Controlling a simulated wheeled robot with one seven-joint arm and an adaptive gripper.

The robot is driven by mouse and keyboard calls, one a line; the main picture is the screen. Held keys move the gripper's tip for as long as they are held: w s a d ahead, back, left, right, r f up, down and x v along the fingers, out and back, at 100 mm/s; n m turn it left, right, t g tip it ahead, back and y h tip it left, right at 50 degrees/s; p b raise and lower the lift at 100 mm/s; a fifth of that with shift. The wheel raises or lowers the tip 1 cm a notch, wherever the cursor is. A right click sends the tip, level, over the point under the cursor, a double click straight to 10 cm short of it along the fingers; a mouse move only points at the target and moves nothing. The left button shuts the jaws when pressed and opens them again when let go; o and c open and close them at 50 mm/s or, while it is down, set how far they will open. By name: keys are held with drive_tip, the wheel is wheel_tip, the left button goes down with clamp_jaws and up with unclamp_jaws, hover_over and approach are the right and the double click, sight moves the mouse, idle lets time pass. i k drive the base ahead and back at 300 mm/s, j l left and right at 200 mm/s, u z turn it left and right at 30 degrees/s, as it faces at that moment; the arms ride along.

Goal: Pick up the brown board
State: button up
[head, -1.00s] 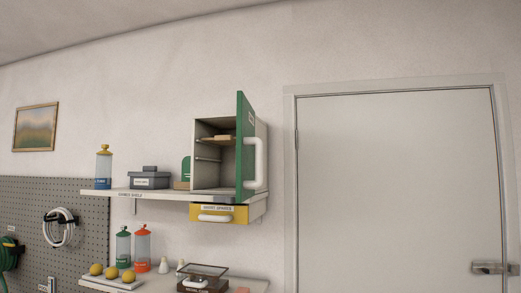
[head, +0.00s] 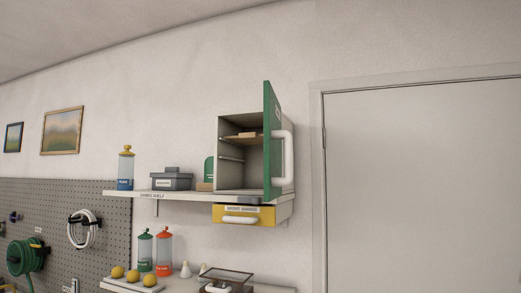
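The open cabinet (head: 228,122) stands on the wall shelf (head: 150,196), its green door (head: 269,140) swung out to the right. Inside, a thin brown board (head: 236,139) lies level in the upper part, with a small tan block (head: 247,134) on or just above it. A second small brown piece (head: 204,187) stands on the wall shelf left of the cabinet, below a green rounded item (head: 208,168). I cannot tell for sure which one is the task's board. My gripper is not in view.
A grey box (head: 171,180) and a blue-based bottle (head: 125,168) stand left on the shelf. A yellow drawer (head: 243,215) hangs beneath the cabinet. Below are a counter with yellow balls (head: 134,275), bottles and a glass-topped box (head: 228,275). A closed door (head: 420,190) is at right.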

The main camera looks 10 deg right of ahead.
sight(245, 138)
drive_tip(key=i, duration=0.15)
drive_tip(key=i+j+z, duration=0.15)
drive_tip(key=j+z, duration=0.15)
drive_tip(key=j, duration=0.15)
drive_tip(key=i+j+z, duration=0.15)
drive_tip(key=j+z, duration=0.15)
drive_tip(key=j, duration=0.25)
drive_tip(key=j+z, duration=0.35)
drive_tip(key=j, duration=0.15)
drive_tip(key=i, duration=0.05)
